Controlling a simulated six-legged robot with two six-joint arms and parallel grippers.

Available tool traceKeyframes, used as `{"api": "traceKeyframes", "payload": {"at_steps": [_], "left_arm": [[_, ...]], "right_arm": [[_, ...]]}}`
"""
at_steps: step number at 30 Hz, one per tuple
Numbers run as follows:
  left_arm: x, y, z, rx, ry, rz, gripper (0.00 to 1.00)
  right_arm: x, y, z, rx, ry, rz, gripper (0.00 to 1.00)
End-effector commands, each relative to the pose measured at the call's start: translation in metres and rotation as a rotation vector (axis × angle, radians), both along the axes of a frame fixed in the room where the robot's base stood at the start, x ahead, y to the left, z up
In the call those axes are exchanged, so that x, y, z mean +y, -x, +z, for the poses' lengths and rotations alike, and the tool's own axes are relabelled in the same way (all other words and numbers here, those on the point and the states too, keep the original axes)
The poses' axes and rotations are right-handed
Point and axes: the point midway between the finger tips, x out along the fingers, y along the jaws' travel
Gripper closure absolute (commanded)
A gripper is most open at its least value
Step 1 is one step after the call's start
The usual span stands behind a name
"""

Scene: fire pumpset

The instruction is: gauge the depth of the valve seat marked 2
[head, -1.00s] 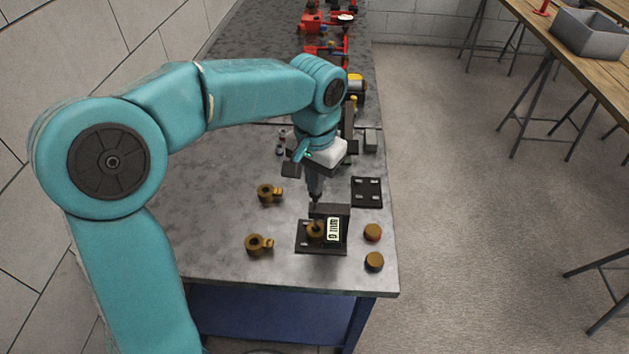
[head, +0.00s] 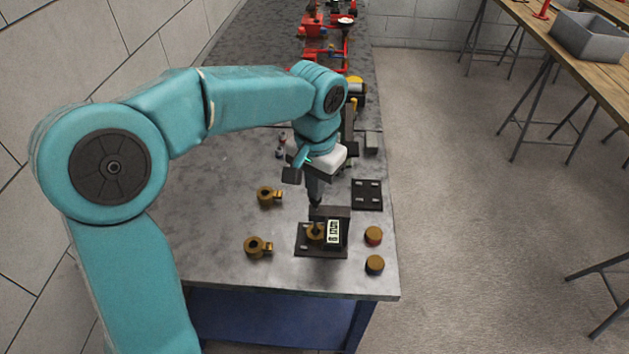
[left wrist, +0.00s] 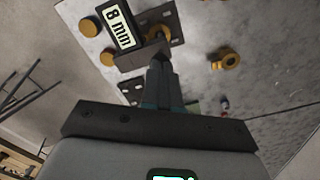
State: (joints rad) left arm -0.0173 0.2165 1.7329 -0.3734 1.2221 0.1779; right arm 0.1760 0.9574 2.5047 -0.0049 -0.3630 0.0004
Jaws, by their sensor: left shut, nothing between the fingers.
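A brass valve body (head: 315,232) sits in a dark fixture (head: 322,251) near the front of the bench. My left gripper (head: 316,205) points down, shut and empty, right over the fixture. Two more brass valve bodies lie to the left, one farther back (head: 266,195) and one nearer (head: 257,246). I cannot read a number 2 anywhere. My right gripper is out of view.
Red pump parts (head: 325,50) stand far back.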

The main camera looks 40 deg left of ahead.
Motion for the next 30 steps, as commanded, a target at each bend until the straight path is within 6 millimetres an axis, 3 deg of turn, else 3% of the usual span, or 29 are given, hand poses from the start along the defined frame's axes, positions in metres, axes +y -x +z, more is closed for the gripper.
{"api": "traceKeyframes", "payload": {"at_steps": [8,30], "left_arm": [[0.000,0.000,0.003,0.000,0.000,0.000,1.00],[0.000,0.000,0.068,-0.001,0.000,0.000,1.00]], "right_arm": [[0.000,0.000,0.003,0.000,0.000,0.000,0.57],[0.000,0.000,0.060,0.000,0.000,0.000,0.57]]}}
